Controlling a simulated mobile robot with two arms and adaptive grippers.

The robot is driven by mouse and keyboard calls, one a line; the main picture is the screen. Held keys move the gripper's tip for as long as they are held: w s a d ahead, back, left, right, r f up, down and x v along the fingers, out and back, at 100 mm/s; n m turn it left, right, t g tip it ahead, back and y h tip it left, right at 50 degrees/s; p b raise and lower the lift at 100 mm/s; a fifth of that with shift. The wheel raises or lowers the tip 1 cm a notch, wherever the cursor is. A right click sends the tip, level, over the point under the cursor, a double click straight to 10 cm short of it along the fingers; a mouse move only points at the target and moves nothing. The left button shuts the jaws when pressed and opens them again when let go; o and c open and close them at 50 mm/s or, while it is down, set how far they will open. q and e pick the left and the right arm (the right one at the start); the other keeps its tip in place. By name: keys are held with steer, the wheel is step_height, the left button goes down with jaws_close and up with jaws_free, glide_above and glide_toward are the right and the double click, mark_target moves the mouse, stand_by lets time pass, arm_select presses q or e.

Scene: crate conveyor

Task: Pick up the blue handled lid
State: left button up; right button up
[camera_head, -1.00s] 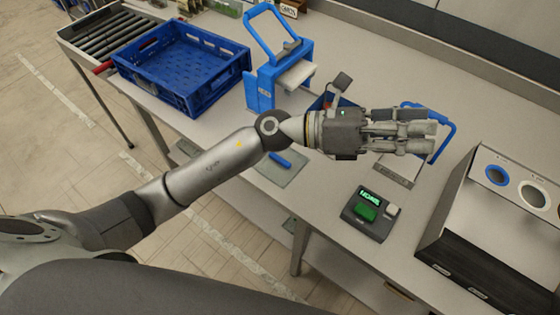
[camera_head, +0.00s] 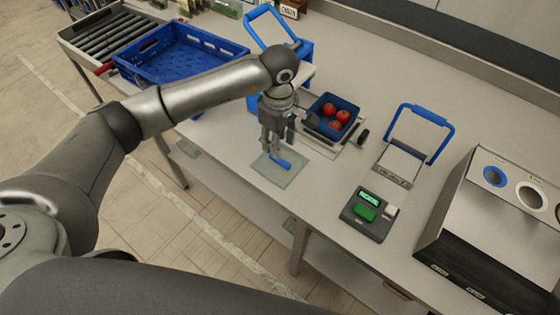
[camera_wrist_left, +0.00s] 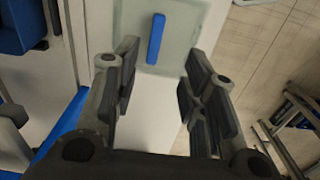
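The lid (camera_head: 283,176) is a flat, translucent greenish square with a blue bar handle (camera_head: 281,161) on top. It lies flat near the front edge of the table. In the left wrist view the lid (camera_wrist_left: 190,32) is at the top, with its upright blue handle (camera_wrist_left: 156,38) between the finger lines but beyond the tips. My left gripper (camera_head: 270,148) points down, above the lid's back left side, and partly overlaps it in the head view. In the left wrist view its fingers (camera_wrist_left: 162,68) are spread with nothing between them. My right gripper is not in view.
A blue tub of red fruit (camera_head: 332,116) stands right of the gripper. A blue crate (camera_head: 150,72) is at the left, with a blue-handled press (camera_head: 306,48) beside it. A scale display (camera_head: 366,212), a blue-framed stand (camera_head: 398,165) and a box with round holes (camera_head: 490,215) are at the right.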

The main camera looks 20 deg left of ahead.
mark_target(280, 160)
arm_select(q)
step_height(280, 160, down, 3)
steer(key=shift+r+p, duration=0.1)
steer(key=shift+p, duration=0.25)
steer(key=shift+w+f+p, duration=0.1)
steer(key=shift+f+p, duration=0.45)
steer(key=shift+p, duration=0.05)
steer(key=f, duration=0.1)
steer(key=f+p, duration=0.1)
steer(key=f, duration=0.1)
steer(key=shift+w+d+f+p, duration=0.1)
steer(key=shift+w+f+p, duration=0.1)
steer(key=shift+p, duration=0.1)
steer(key=shift+f, duration=0.4)
steer(key=c, duration=0.8)
